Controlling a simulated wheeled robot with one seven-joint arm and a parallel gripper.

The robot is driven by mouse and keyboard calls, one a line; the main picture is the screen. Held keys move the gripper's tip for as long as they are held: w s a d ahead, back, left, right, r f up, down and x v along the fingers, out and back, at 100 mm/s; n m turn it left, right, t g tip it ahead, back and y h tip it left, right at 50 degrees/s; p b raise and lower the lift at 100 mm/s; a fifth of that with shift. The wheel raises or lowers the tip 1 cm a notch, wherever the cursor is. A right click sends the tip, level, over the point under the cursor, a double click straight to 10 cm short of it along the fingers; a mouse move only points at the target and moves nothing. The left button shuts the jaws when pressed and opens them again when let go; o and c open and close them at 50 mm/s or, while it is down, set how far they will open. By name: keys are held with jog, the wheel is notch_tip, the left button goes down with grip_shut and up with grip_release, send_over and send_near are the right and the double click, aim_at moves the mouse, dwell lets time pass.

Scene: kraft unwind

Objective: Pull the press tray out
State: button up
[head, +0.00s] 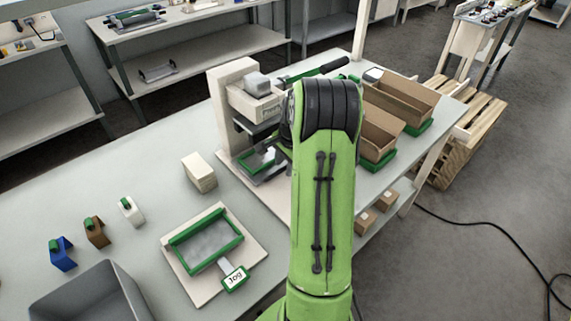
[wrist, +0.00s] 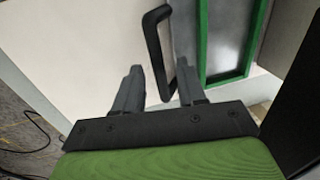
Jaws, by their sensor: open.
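The press (head: 238,112) is a pale upright frame with a dark plate, standing on a white base on the bench. The press tray (head: 250,160), grey with a green rim, sits low in it, partly hidden by my arm. In the wrist view the tray (wrist: 224,42) shows at the upper right. A black bent handle (wrist: 153,48) stands beside it, and its lower end lies between my fingers. My gripper (wrist: 159,68) is open, with one finger on each side of the handle; I see no grip on it. In the head view my arm hides the gripper.
A green-framed tray labelled "Jog" (head: 213,235) lies on a board at the front. A pale block stack (head: 199,172), small coloured items and a grey bin (head: 85,300) are to the left. Cardboard boxes (head: 380,135) stand to the right of my arm. A black cable crosses the floor.

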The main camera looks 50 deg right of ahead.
jog(key=shift+c, duration=0.4)
jog(key=shift+r, duration=0.1)
grip_shut()
jog(key=shift+s, duration=0.15)
